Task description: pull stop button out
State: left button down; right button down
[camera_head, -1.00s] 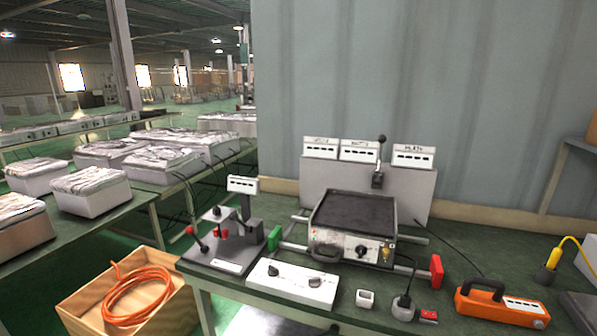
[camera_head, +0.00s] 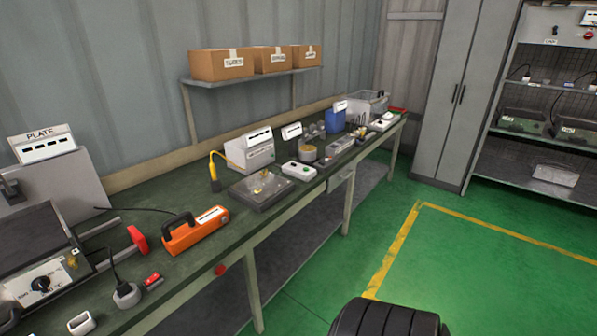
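A round red button (camera_head: 220,269) sits on the front edge of the green workbench, below the orange tool. It is small in the view, and I cannot tell whether it is pushed in or out. No label on it can be read. Neither of my grippers is in view.
The workbench (camera_head: 175,190) holds an orange handled device (camera_head: 194,231), a flat grey plate unit (camera_head: 262,188), a white box (camera_head: 249,151) and a heating unit (camera_head: 45,280). A grey cabinet (camera_head: 440,100) and shelving (camera_head: 545,185) stand at right.

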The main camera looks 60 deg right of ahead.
aim_at(219, 271)
jog(key=z, duration=1.75)
